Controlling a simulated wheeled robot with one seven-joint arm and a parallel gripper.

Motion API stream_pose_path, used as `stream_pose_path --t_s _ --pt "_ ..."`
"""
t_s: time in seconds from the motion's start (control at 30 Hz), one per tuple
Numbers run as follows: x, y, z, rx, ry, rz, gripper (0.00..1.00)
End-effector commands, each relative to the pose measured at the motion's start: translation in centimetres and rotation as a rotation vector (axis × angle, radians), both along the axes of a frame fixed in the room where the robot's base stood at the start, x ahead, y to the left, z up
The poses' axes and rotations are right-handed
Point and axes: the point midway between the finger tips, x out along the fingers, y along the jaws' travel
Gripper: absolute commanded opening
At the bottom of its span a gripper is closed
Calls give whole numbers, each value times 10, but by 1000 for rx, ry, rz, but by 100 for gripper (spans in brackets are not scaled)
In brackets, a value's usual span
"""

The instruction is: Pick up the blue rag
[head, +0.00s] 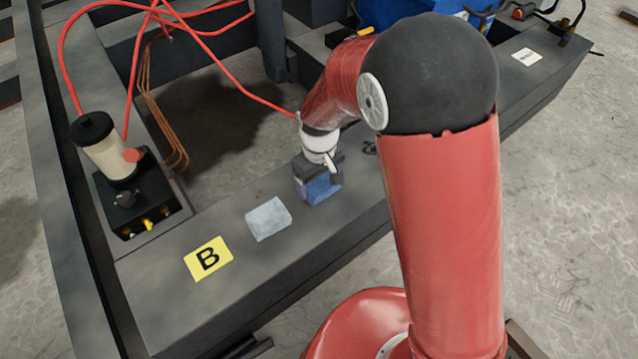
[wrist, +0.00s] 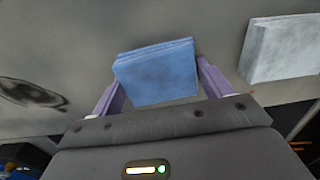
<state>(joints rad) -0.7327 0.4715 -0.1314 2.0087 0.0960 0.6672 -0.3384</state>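The blue rag (head: 322,188) is a folded, layered pad on the grey beam, partly hidden by my gripper in the head view. It shows clearly in the wrist view (wrist: 157,72), just ahead of the gripper's palm. My gripper (head: 318,184) points down over the rag. In the wrist view its two purple fingers (wrist: 160,80) are spread wide, one at each side of the rag. The right finger looks very close to the rag's edge. I cannot tell whether either finger touches it.
A pale grey-white rag (head: 268,218) lies left of the blue one, with a yellow "B" label (head: 208,258) farther left. A pump-like device (head: 115,160) with red hoses stands at the left. A blue container (head: 425,12) is at the back. A dark ring-shaped item (wrist: 30,92) lies nearby.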

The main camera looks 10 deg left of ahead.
Motion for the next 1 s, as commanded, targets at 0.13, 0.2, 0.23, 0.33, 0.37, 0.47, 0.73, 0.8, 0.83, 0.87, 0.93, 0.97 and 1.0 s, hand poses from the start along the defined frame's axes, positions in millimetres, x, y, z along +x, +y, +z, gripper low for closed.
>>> stream_pose_path --t_s 0.13,0.2,0.23,0.33,0.37,0.47,0.73,0.8,0.83,0.87,0.93,0.97,1.0 --pt "0 0 0 0 0 0 55" --pt "0 0 0 0 0 0 55" --pt "0 0 0 0 0 0 55" --pt "0 0 2 1 -1 0 55" --pt "0 0 3 1 -1 0 55" --pt "1 0 10 2 -2 0 55" --pt "1 0 63 5 -5 -1 55" --pt "1 1 85 6 -6 0 55" --pt "1 1 94 6 -6 0 55" --pt "1 1 104 6 -6 0 55" --pt "1 0 124 3 -5 -1 55" --pt "1 0 132 4 -6 -1 55" --pt "1 0 143 4 -5 -1 55"
